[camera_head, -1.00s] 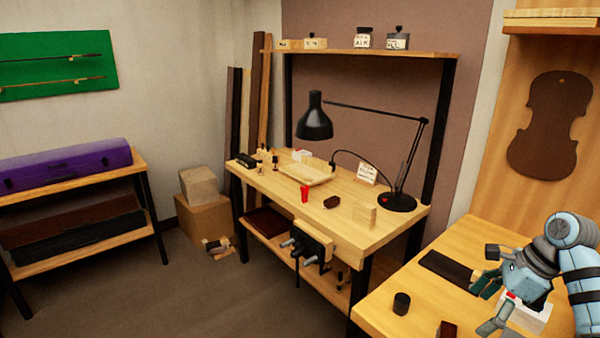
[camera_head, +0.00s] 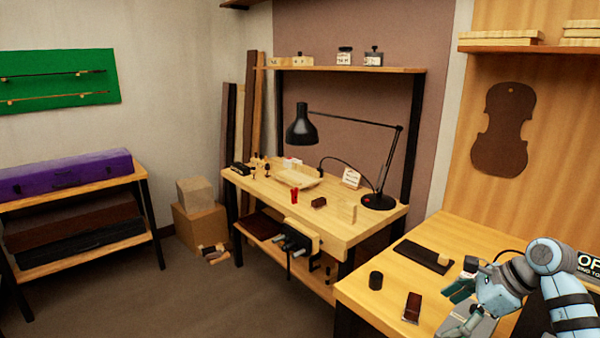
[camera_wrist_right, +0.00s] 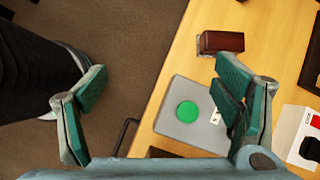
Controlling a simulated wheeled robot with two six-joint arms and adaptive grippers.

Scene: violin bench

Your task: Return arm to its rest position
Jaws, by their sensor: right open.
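My right arm comes in from the right edge in the head view, with my right gripper (camera_head: 458,304) over the right-hand bench (camera_head: 380,290). The gripper is open with nothing between its fingers. In the right wrist view, the open fingers of the gripper (camera_wrist_right: 163,85) stand wide apart. A grey box with a green disc (camera_wrist_right: 188,112) lies below, near the right finger. My left gripper is not in view.
A dark red block (camera_head: 412,307), a black cylinder (camera_head: 375,280) and a dark strip (camera_head: 422,256) lie on the right-hand bench. Open floor (camera_head: 200,300) lies left of the benches.

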